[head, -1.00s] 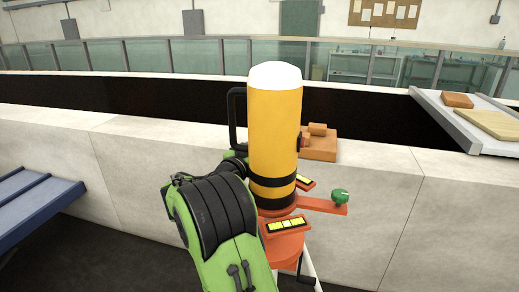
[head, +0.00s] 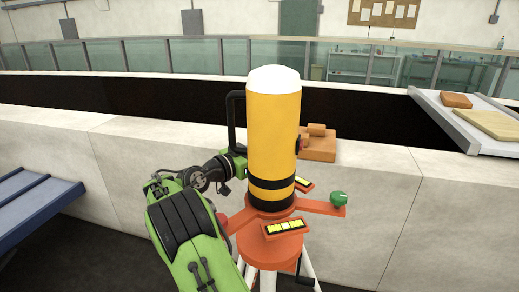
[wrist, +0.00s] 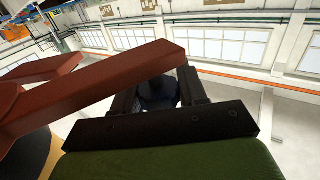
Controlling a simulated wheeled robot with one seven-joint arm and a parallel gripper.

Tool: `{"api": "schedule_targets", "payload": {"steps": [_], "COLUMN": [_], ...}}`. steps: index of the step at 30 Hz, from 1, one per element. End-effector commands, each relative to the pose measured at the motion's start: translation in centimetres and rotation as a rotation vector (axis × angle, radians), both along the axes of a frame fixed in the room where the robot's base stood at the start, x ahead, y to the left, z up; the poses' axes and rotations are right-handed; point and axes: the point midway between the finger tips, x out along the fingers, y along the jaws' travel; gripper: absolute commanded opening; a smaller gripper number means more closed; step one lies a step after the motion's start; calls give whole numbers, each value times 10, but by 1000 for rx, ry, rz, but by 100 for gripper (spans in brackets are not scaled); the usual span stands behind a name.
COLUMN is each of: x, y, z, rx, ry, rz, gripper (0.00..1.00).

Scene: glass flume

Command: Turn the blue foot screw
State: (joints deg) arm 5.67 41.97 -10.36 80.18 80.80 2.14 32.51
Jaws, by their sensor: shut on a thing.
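The yellow instrument (head: 272,130) with a white cap stands on an orange base (head: 275,254) with arms. A green foot screw (head: 338,198) sits on the right arm, and a red foot screw (head: 223,221) shows at the left. The blue foot screw is hidden behind the instrument in the head view. In the wrist view, a dark blue knob (wrist: 158,92) shows between the fingers of my gripper (wrist: 160,100), beneath an orange base arm (wrist: 100,90). My gripper is shut on it. In the head view its fingers are hidden behind the yellow body.
A pale flume wall (head: 410,200) runs close behind the instrument. A blue bench (head: 35,205) is at the left, and a grey shelf (head: 470,125) with boards is at the right.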

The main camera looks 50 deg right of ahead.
Motion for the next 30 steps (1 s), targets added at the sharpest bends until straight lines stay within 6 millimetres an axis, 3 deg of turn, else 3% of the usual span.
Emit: {"api": "schedule_targets", "payload": {"steps": [12,30], "x": [-4,-8], "y": [2,3], "z": [9,3], "rx": [0,2], "ry": [8,2], "rz": [-290,-440], "gripper": [11,11]}}
